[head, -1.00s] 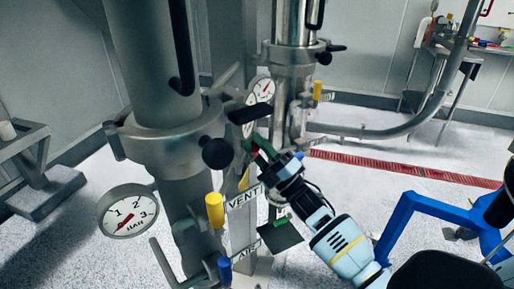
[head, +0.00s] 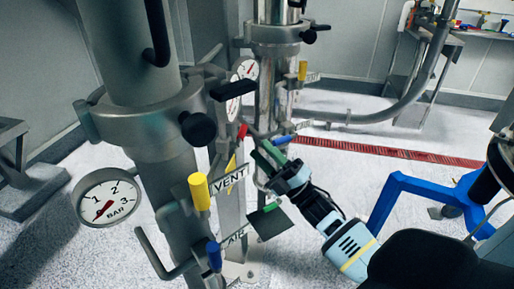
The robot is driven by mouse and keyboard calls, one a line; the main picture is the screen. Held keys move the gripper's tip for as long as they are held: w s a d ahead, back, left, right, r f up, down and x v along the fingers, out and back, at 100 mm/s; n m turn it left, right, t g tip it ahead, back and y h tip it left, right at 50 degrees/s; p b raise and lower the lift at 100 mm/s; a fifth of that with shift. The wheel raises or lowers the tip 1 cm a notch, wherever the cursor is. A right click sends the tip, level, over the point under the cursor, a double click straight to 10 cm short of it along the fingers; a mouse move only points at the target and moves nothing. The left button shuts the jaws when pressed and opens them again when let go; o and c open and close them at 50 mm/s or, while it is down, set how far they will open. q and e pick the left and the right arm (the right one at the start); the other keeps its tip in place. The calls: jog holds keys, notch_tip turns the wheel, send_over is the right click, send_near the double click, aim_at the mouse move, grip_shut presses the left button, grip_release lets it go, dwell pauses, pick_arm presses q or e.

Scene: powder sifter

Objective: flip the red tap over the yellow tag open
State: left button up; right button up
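The red tap (head: 242,131) is a small red handle on the pipework behind the near column, partly hidden by the parts around it. The yellow tag (head: 231,166) hangs just below it, partly behind the VENT label (head: 228,180). My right gripper (head: 268,153) has green fingers and comes in from the lower right. Its fingers look parted with nothing between them. It is right of and slightly below the red tap, apart from it in the picture. My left gripper is not in view.
A yellow-handled tap (head: 200,192) and a blue-handled tap (head: 214,256) are on the near column. A black knob (head: 198,128) and a pressure gauge (head: 107,198) stand out from it. A blue frame (head: 425,190) stands at right. Open floor lies beyond the gripper.

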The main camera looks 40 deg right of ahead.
jog(key=shift+r, duration=0.1)
jog(key=shift+c, duration=1.3)
jog(key=shift+s+r+n+g+y, duration=0.15)
jog(key=shift+r+n+g+y, duration=0.2)
jog(key=shift+n+y, duration=0.3)
jog(key=shift+c, duration=1.1)
jog(key=r+n+g+y, duration=0.1)
jog(key=n+g+y, duration=0.1)
jog(key=n, duration=0.2)
jog(key=s+a+r+n+g+y, duration=0.1)
jog(key=r+n+g+y, duration=0.1)
jog(key=n+g, duration=0.1)
jog(key=s+a+r+n+g+y, duration=0.1)
jog(key=r+n+g+y, duration=0.1)
jog(key=n, duration=0.4)
jog(key=shift+a+g, duration=0.2)
jog(key=shift+g, duration=0.25)
grip_shut()
jog(key=d+r+n+g+h, duration=0.3)
jog(key=d+n+h, duration=0.4)
jog(key=h, duration=0.3)
jog(key=shift+s+d+n+g+h, duration=0.15)
jog(key=shift+s+n+g+h, duration=0.15)
jog(key=shift+n+g, duration=0.5)
